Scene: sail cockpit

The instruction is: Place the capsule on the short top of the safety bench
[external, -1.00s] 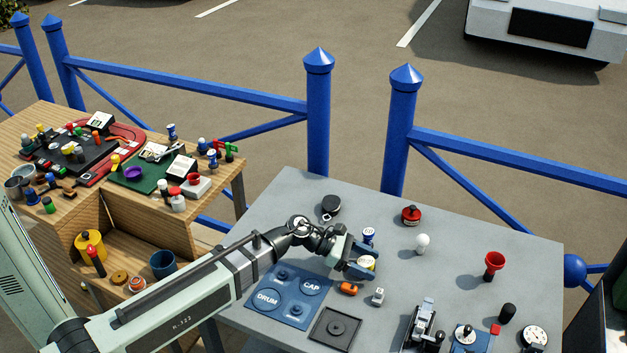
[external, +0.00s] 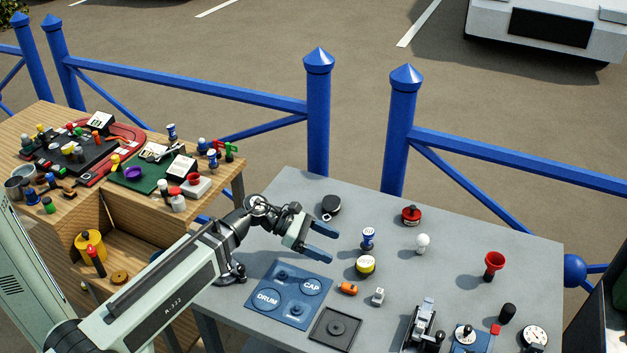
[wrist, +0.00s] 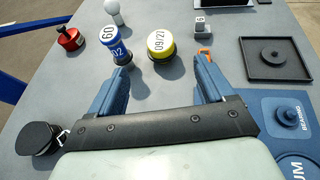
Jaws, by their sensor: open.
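A short yellow drum with a dark base and the label 09/27 (external: 366,264), apparently the capsule, stands upright on the grey table (external: 270,222). It also shows in the wrist view (wrist: 161,46), ahead of my fingers and clear of them. My gripper (external: 330,244) is open and empty, left of the drum and above the table. Its two blue fingers also show in the wrist view (wrist: 163,75). A wooden bench (external: 228,173) with cluttered tops and a lower shelf stands at the left. I cannot tell which part is the short top of the safety bench.
A blue 60 CO2 cylinder (external: 368,238) stands right beside the drum. An orange piece (external: 347,288), a small grey block (external: 378,295) and a white bulb (external: 422,243) are near. The blue CAP and DRUM board (external: 272,313) lies in front. Blue railings (external: 317,120) run behind the table.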

